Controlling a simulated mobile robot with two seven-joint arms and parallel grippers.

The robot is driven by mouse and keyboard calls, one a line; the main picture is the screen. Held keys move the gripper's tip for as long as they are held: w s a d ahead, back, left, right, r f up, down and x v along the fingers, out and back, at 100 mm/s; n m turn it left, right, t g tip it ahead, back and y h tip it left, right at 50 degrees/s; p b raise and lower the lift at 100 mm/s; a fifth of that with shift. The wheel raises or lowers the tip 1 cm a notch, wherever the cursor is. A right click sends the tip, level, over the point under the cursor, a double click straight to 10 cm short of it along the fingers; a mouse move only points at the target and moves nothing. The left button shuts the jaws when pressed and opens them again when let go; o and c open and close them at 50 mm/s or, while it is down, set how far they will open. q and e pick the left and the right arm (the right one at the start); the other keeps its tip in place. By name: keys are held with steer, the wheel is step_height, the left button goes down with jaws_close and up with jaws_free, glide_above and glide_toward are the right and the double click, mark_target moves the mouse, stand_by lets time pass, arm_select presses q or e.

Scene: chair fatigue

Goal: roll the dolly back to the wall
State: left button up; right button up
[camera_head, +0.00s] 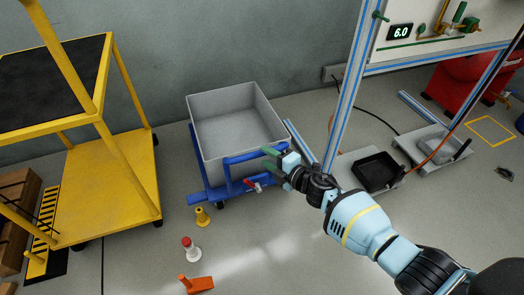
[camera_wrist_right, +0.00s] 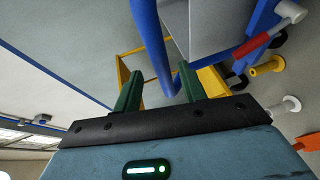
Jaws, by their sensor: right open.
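The dolly is a blue wheeled frame (camera_head: 205,196) with an open grey bin (camera_head: 228,122) on it, standing near the grey wall. Its blue handle bar is on the side facing me. My right gripper (camera_head: 274,157) is at the right end of this bar. In the right wrist view, the blue bar (camera_wrist_right: 150,45) passes between the spread green fingers of my right gripper (camera_wrist_right: 160,80). The fingers are open around it, and I cannot tell whether either touches it. My left gripper is not in view.
A yellow cart (camera_head: 112,180) stands left of the dolly. A blue-edged frame post (camera_head: 345,100) and black tray (camera_head: 377,171) are at right.

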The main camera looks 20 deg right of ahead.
steer(key=shift+p+v, duration=0.4)
steer(key=shift+v, duration=0.85)
steer(key=shift+s+d+r, duration=0.15)
steer(key=shift+s, duration=0.25)
